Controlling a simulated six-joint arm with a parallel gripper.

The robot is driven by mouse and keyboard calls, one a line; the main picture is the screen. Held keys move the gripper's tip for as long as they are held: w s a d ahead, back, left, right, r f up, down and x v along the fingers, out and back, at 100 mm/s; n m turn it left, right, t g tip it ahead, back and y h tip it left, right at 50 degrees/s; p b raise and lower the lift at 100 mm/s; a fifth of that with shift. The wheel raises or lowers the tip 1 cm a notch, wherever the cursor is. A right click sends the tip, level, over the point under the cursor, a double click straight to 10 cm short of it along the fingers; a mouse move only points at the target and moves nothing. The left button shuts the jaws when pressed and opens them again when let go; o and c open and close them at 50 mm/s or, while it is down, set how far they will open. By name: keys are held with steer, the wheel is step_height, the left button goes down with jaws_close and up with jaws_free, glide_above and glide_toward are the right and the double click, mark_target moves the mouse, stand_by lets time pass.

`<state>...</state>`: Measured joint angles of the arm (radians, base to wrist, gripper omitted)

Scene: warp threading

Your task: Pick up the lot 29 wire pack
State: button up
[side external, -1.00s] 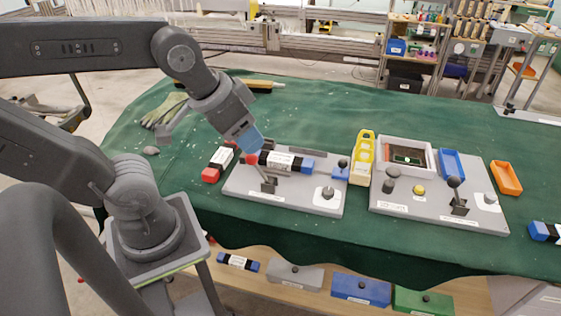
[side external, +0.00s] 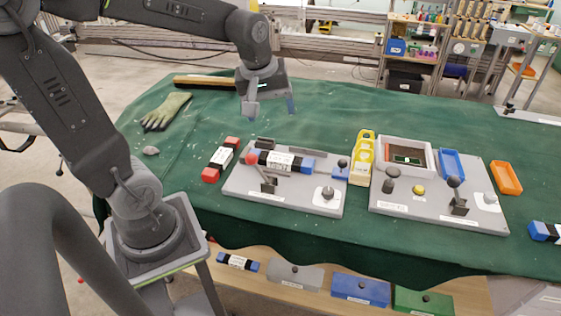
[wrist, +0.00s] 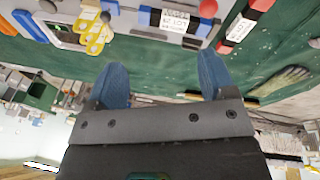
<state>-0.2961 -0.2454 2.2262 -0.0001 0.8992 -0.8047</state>
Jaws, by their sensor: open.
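My gripper (side external: 270,106) is open and empty, raised above the back part of the green table; its two blue fingers show apart in the wrist view (wrist: 161,78). A wire pack with red ends, black bands and a white label (side external: 221,159) lies on the cloth left of the left grey board; it also shows in the wrist view (wrist: 239,29). A second pack, with black bands, a white label and a blue end (side external: 281,161), lies on that board; it also shows in the wrist view (wrist: 172,20). I cannot surely read which label says lot 29.
The left grey board (side external: 245,190) carries a red-knobbed lever. The right grey board (side external: 390,207) holds a framed tray, knobs and a lever. A yellow rack (side external: 362,158) stands between them. A glove (side external: 166,111) and a brush (side external: 205,81) lie at the back left. More packs lie farther off.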

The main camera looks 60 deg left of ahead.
steer(key=w+a+f+n+g, duration=0.1)
steer(key=w+a+f+n, duration=0.3)
steer(key=a+n, duration=0.3)
steer(key=n+g, duration=0.2)
steer(key=n, duration=0.5)
glide_toward(263, 154)
steer(key=shift+h, duration=0.4)
steer(key=f, duration=0.9)
steer(key=shift+s+a+f, duration=0.1)
steer(key=shift+a+f, duration=0.1)
steer(key=shift+a, duration=0.15)
steer(key=shift+c, duration=0.3)
steer(key=shift+r, duration=0.1)
steer(key=c, duration=1.2)
